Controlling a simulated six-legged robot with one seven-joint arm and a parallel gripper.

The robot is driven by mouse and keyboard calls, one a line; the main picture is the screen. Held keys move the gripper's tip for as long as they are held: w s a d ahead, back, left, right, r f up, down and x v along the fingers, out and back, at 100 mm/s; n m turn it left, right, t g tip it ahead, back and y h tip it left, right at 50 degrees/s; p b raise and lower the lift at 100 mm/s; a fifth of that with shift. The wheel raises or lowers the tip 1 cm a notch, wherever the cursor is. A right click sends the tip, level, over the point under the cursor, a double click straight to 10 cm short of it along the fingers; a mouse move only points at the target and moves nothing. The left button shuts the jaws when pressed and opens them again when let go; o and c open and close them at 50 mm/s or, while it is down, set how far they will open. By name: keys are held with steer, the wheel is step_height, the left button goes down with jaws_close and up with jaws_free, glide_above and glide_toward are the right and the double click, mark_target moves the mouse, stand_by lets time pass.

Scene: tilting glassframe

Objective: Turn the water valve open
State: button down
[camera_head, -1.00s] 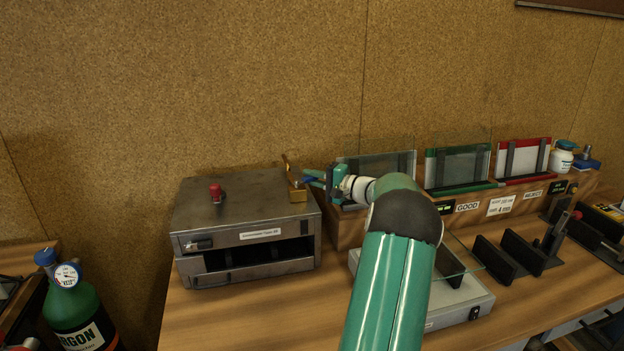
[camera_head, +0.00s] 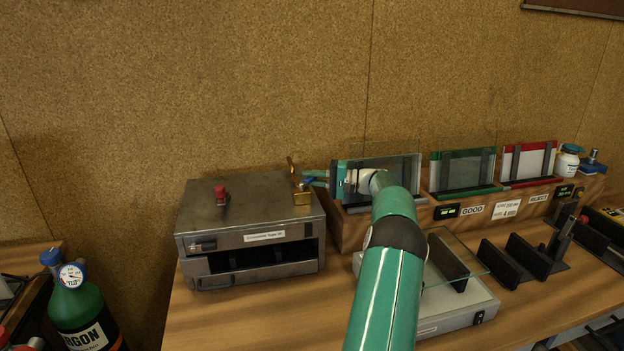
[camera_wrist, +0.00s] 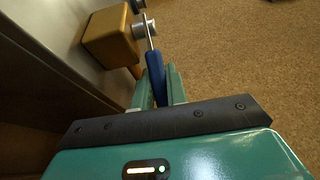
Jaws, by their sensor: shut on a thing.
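The water valve has a brass body (camera_head: 301,195) on the right side of the top of a grey metal box. Its lever has a blue handle (camera_wrist: 156,79), which points back between my fingers in the wrist view; the brass body (camera_wrist: 111,38) shows at upper left there. My gripper (camera_head: 316,179) comes from the right and is shut on the blue handle. In the wrist view my gripper (camera_wrist: 160,82) has one green finger on each side of the handle. The fingertip contact is partly hidden by the handle.
The grey metal box (camera_head: 250,237) has a red knob (camera_head: 220,194) on top. Right of it is a wooden rack (camera_head: 350,230) with upright glass panels. A green argon bottle (camera_head: 82,310) stands at lower left. The corkboard wall (camera_head: 250,80) is close behind.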

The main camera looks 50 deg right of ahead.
steer(key=shift+r, duration=0.15)
steer(key=c, duration=1.4)
jaws_free()
steer(key=shift+s, duration=0.1)
